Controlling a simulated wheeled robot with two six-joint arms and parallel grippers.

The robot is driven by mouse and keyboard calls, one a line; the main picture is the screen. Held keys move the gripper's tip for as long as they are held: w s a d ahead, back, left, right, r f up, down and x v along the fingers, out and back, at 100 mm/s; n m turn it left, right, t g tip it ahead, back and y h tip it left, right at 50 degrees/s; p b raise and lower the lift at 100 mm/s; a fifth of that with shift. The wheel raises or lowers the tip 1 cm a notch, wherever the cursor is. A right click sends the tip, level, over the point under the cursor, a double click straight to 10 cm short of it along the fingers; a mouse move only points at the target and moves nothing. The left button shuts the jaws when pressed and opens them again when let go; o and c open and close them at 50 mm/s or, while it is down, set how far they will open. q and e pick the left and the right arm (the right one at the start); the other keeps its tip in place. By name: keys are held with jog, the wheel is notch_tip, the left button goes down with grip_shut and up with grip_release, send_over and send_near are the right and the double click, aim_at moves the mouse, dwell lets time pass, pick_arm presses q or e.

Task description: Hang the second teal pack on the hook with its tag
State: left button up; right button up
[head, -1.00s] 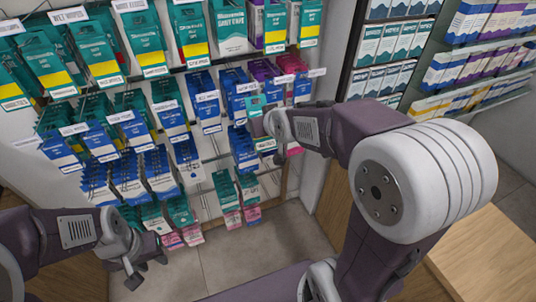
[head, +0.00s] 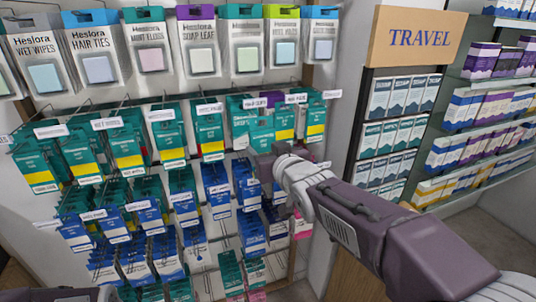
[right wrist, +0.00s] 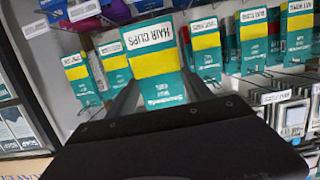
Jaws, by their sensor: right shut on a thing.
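My right gripper (head: 268,158) is at the right end of the middle row of teal packs in the head view. In the right wrist view, my right gripper (right wrist: 160,98) is shut on a teal pack (right wrist: 158,92). A yellow band and a white strip reading HAIR CLIPS (right wrist: 150,36) show above its teal part. The wrist picture looks upside down. In the head view the held pack cannot be told from those behind it. White tags (head: 255,102) front the hooks nearby. A teal pack with a yellow band (head: 284,120) hangs just above the gripper. My left gripper is out of view.
Grey packs (head: 195,45) hang in the row above, blue packs (head: 218,190) below. A wooden TRAVEL sign (head: 418,37) tops a case of boxes (head: 395,135) at the right. More packs (right wrist: 205,55) hang close beside the held one.

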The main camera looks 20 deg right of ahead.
jog(key=shift+x, duration=1.6)
jog(key=shift+w+r, duration=0.1)
jog(key=shift+w, duration=0.85)
jog(key=r+p+x, duration=0.1)
jog(key=x, duration=0.5)
jog(key=shift+w+f, duration=0.2)
jog(key=shift+w, duration=0.15)
jog(key=shift+a, duration=0.1)
jog(key=shift+p, duration=0.3)
jog(key=o, duration=1.4)
jog(key=shift+o, duration=0.2)
